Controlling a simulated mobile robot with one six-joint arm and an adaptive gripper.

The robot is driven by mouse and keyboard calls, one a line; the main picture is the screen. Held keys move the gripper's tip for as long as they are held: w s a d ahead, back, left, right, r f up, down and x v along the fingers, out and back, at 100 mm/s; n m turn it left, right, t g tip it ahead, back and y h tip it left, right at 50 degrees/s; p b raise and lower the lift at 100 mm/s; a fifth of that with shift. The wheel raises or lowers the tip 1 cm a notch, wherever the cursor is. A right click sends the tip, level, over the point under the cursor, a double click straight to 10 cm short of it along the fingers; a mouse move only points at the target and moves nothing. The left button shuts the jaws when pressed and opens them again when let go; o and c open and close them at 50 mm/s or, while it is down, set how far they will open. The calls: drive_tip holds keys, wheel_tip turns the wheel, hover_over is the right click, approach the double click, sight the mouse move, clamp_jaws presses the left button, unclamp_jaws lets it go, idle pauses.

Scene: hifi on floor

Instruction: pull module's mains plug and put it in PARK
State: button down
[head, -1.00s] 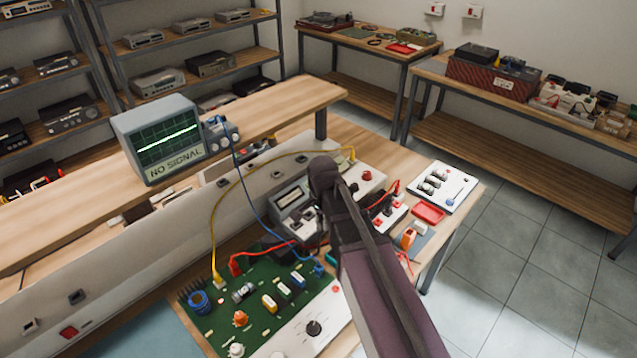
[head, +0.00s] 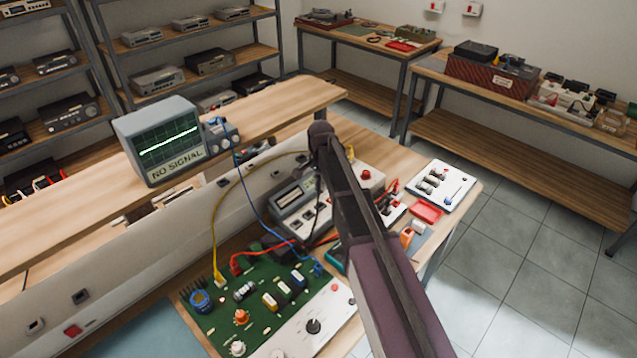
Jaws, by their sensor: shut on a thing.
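The module, a green circuit board (head: 222,323) with a white front panel (head: 290,341), lies on the bench. Red, blue and yellow leads run to it. A white strip (head: 397,216) with red leads is partly behind my arm, at the right of the bench. I cannot make out the mains plug or a PARK label. My arm crosses the view from the bottom right to a dark joint above the bench. My gripper is hidden behind the arm, so its jaws and anything in them do not show.
A grey bench instrument (head: 293,193) sits left of my arm. A red tray (head: 427,212), a white panel (head: 441,187) and an orange item (head: 407,237) lie to the right. An oscilloscope (head: 166,138) reading NO SIGNAL stands on the raised shelf (head: 262,103).

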sight(320, 193)
drive_tip(key=shift+f, duration=0.25)
drive_tip(key=shift+f+b, duration=2.15)
drive_tip(key=shift+b, duration=0.25)
drive_tip(key=shift+f+b, duration=1)
idle(0.9)
idle(0.5)
drive_tip(key=shift+c, duration=2.3)
unclamp_jaws()
drive_tip(key=shift+r, duration=0.15)
drive_tip(key=shift+r+p, duration=2.4)
drive_tip(key=shift+p, duration=0.15)
